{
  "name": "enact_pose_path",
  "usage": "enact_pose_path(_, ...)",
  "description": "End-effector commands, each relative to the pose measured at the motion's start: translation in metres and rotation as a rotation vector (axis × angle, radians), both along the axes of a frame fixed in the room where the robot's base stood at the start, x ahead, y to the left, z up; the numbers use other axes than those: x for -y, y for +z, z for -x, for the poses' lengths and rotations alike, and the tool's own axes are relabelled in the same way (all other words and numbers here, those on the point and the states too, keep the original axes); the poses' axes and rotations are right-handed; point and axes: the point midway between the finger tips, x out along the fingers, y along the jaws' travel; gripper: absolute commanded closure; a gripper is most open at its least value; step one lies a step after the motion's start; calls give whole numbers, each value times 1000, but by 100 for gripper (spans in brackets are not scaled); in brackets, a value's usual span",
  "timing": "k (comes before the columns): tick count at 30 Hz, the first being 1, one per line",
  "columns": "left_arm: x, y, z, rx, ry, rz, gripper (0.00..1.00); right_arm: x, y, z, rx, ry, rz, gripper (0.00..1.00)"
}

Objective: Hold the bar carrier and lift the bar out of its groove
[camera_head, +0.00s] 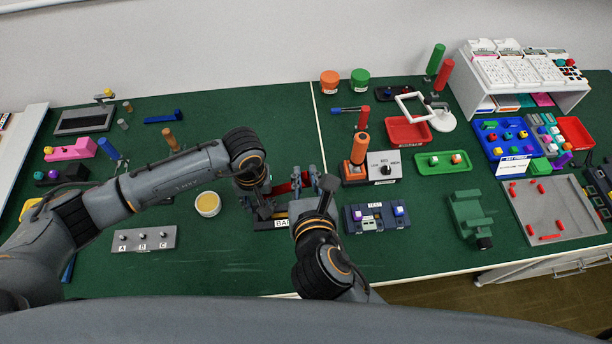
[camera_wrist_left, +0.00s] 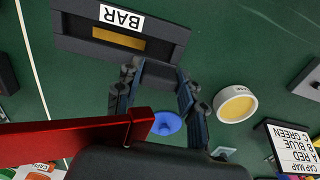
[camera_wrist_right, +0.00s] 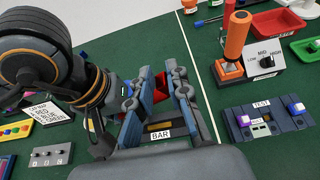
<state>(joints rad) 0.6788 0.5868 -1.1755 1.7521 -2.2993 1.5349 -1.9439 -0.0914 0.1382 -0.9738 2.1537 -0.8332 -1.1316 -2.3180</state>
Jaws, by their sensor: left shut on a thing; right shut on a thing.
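The dark bar carrier (camera_head: 270,224), with a white BAR label and a gold strip in its groove, stands on the green bench; it also shows in the left wrist view (camera_wrist_left: 70,38). My left gripper (camera_head: 264,205) is shut on an upright dark part of the carrier, seen between its fingers in the left wrist view (camera_wrist_left: 158,85). The red bar (camera_head: 285,188) is in my right gripper (camera_head: 313,182), which is shut on it; the fingers partly hide it in the right wrist view. In the left wrist view the bar (camera_wrist_left: 70,138) looks clear of the groove.
A grey block with A, B, C labels (camera_head: 144,238) and a yellow-topped round pot (camera_head: 208,204) lie left of the carrier. The TEST fixture (camera_head: 376,214) and an orange-handled tool (camera_head: 360,148) stand to the right. Green bench is bare in front.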

Motion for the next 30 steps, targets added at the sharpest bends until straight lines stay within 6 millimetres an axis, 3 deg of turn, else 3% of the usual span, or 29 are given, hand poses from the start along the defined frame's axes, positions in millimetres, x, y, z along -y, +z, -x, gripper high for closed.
enact_pose_path(2, -1, -1, 1, -3, 1, -4, 100, -1, 4, -1, 8, 0, -7, 100)
enact_pose_path(3, -1, -1, 1, -3, 1, -4, 59, -1, 4, -1, 8, 0, -7, 100)
enact_pose_path(7, -1, -1, 1, -3, 1, -4, 35, -1, 3, -1, 8, 1, -7, 100)
enact_pose_path(19, -1, 6, 0, 0, 1, -2, 35, -1, 3, 0, 6, 1, -6, 100)
enact_pose_path(23, -1, 27, -1, 4, -1, -2, 35, -1, 2, 0, 4, 2, -5, 100)
enact_pose_path(30, 0, 80, -2, 6, -2, 2, 35, -1, -1, 0, -1, 2, 0, 100)
